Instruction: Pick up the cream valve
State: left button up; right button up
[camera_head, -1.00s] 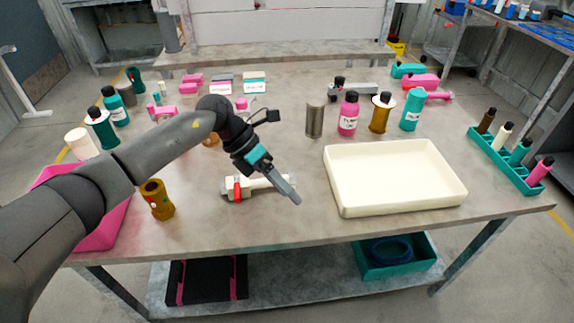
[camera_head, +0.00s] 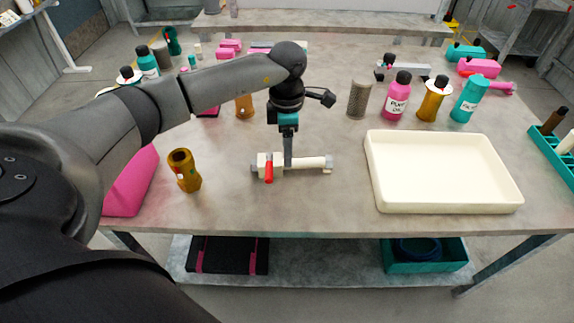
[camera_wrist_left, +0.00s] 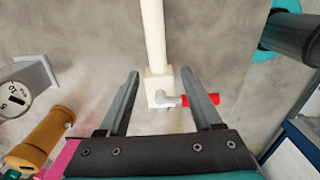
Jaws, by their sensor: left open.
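The cream valve (camera_head: 310,164) lies on its side on the table in front of me, a cream pipe with a block body and a red handle (camera_head: 268,172). My left gripper (camera_head: 288,158) points straight down at its middle from above. In the left wrist view, my open left gripper (camera_wrist_left: 160,73) has one finger on each side of the cream valve (camera_wrist_left: 154,38), near its block; the red handle (camera_wrist_left: 200,100) sticks out past the right finger. I cannot tell whether the fingertips reach down beside the valve or hover just above it. My right gripper is out of view.
A cream tray (camera_head: 445,207) stands to the right of the valve. A brass fitting (camera_head: 184,170) and a pink bin (camera_head: 130,190) are to the left. Several bottles, including a pink one (camera_head: 396,100), stand behind the tray. The table front of the valve is clear.

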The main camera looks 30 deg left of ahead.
pick_arm(q)
jog(key=shift+w+a+f+b, duration=0.1)
jog(key=shift+f+b, duration=0.45)
jog(key=shift+f, duration=2.25)
jog(key=shift+c, duration=0.2)
grip_shut()
jog(key=shift+r, duration=0.1)
